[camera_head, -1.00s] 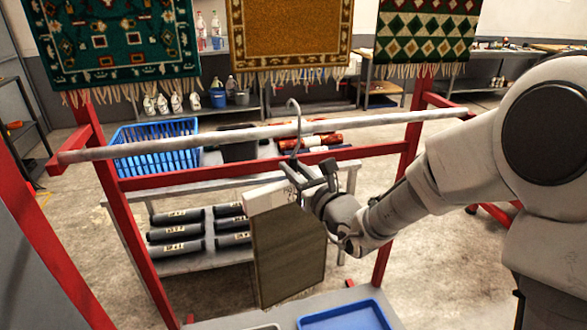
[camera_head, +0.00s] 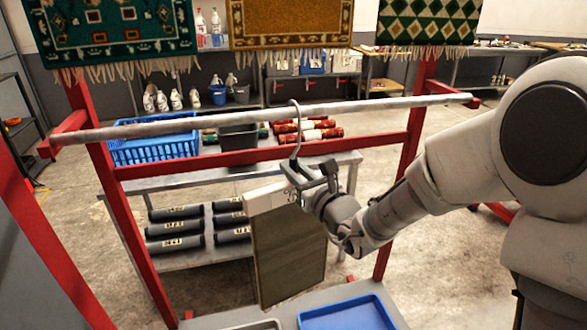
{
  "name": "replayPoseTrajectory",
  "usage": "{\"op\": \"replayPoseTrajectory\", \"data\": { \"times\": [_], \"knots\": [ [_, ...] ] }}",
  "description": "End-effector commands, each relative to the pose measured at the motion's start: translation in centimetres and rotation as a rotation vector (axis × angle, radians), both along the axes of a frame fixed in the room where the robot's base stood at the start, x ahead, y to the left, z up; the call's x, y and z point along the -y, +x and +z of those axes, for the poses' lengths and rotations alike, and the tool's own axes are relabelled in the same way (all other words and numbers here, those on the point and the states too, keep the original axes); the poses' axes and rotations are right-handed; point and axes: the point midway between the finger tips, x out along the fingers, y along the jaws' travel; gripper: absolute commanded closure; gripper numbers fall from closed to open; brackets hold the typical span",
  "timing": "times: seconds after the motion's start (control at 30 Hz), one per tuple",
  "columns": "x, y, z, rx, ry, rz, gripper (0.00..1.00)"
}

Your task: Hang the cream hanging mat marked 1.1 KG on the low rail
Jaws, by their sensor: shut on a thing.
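The hanging mat (camera_head: 289,258) has a cream top band with small dark marking, too small to read, and an olive-brown body. A grey metal hook (camera_head: 298,142) rises from its top. My gripper (camera_head: 312,180) is shut on the mat's hanger near the base of the hook, at the top right of the band. The low rail (camera_head: 200,124) is a pale bar across a red frame. The hook's curved top shows just above the rail, and its shank crosses in front of it. I cannot tell whether the hook rests on the rail. The mat hangs nearly upright.
Patterned rugs (camera_head: 290,25) hang higher up behind. A bench (camera_head: 345,163) behind the rail holds a blue basket (camera_head: 155,148), a dark bin (camera_head: 238,138) and red rolls. Dark rolls (camera_head: 175,230) lie below. A blue tray (camera_head: 348,314) stands at the front. The rail is otherwise bare.

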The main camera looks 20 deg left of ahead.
Motion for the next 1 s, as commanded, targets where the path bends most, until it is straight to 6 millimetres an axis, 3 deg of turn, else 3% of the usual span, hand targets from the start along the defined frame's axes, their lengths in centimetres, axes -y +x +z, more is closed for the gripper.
{"op": "replayPoseTrajectory", "data": {
  "times": [0.33, 0.37, 0.53, 1.0],
  "knots": [
    [0.0, 0.0, -0.2, 0.004, 0.003, 0.0, 1.0],
    [0.0, 0.0, -0.2, 0.004, 0.003, 0.0, 0.73],
    [0.0, 0.0, -0.3, 0.003, 0.001, 0.0, 0.43],
    [1.0, -0.9, -0.5, -0.002, -0.002, -0.002, 0.42]
  ]
}}
